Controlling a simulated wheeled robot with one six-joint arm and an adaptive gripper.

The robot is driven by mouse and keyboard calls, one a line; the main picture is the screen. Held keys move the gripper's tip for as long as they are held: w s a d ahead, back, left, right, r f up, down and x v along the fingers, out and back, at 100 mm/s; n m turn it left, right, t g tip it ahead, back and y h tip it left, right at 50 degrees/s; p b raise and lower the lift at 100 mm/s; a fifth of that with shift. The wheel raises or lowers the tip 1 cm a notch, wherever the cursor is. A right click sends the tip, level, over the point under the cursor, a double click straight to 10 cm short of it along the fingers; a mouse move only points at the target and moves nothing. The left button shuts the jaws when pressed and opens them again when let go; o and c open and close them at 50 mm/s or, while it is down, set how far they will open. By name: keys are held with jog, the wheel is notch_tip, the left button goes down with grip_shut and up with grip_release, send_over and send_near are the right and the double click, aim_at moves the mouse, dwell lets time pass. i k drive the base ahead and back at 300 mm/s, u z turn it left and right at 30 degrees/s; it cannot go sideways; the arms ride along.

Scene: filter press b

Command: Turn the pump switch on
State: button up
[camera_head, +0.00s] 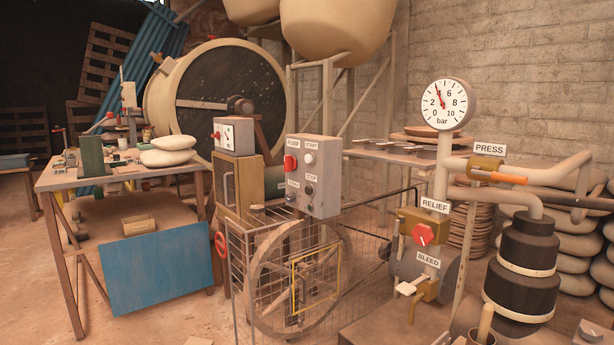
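The grey control box (313,176) stands on the caged pump frame near the middle of the view. The pump switch (290,165) is a red rotary knob on the box's left side, below the PUMP label (293,143). I cannot read its position clearly. On the box's front face are a pale button (309,158) under the START label and a dark button (309,190) under the STOP label. A small knob (291,197) with a label sits below the pump switch. My gripper is not in view.
A wire guard (285,280) with a large wheel stands below the box. To the right are a pressure gauge (444,103), a red RELIEF knob (422,235), a BLEED valve and black cylinder (524,262). A cluttered wooden table (120,178) stands left. Floor shows at lower left.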

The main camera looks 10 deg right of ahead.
aim_at(290, 162)
jog(key=z, duration=0.1)
jog(key=k, duration=0.5)
jog(key=u, duration=0.95)
jog(key=i, duration=1.25)
jog(key=z, duration=0.5)
